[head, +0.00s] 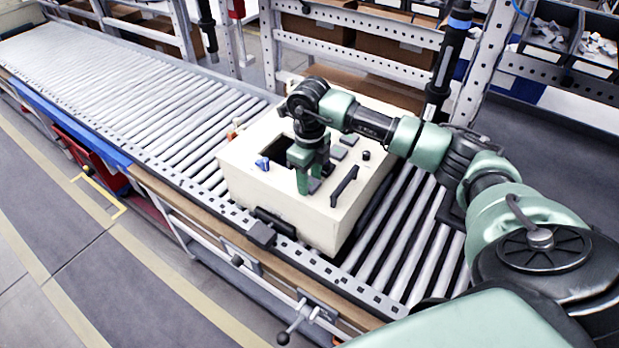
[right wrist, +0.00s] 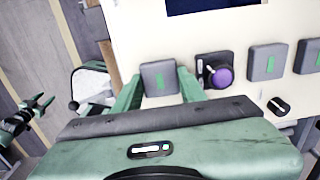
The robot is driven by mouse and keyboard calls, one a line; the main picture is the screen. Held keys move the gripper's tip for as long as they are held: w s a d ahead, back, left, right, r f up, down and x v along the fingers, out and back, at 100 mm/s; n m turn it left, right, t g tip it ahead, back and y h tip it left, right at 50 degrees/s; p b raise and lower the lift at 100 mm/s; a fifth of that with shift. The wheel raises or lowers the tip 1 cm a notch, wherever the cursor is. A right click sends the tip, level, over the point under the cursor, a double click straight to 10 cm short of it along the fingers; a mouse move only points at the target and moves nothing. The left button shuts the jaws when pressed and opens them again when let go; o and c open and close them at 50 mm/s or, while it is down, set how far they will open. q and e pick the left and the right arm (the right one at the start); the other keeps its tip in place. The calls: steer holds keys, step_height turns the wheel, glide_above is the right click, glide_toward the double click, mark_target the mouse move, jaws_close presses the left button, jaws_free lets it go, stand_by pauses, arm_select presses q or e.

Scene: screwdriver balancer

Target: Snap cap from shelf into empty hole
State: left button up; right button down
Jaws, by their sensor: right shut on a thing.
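My right gripper (head: 311,186) is over the near part of the cream box (head: 275,195). In the right wrist view its green fingers (right wrist: 160,88) are shut on a grey square cap (right wrist: 160,77) with a green mark. The cap lies at the panel in line with similar caps (right wrist: 268,62); whether it is seated or just above the surface, I cannot tell. Beside it is a dark square with a purple round knob (right wrist: 220,75). No empty hole shows clearly; the fingers hide the spot under the cap. A dark gripper, seemingly my left, (right wrist: 40,108) shows small at the left edge.
The cream box stands on the roller conveyor (head: 130,95). It has a dark opening, a blue part (head: 262,163) and a black handle (head: 344,187) on top. A black hanging tool (head: 446,62) and shelf bins (head: 548,38) stand behind. The rollers left of the box are clear.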

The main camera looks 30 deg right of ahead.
stand_by(0.4)
steer(key=c, duration=0.7)
jaws_free()
steer(key=shift+c, duration=0.2)
steer(key=shift+r, duration=0.1)
step_height(320, 180, up, 7)
steer(key=b, duration=0.2)
steer(key=shift+b, duration=0.35)
steer(key=shift+r, duration=0.35)
steer(key=shift+f, duration=0.1)
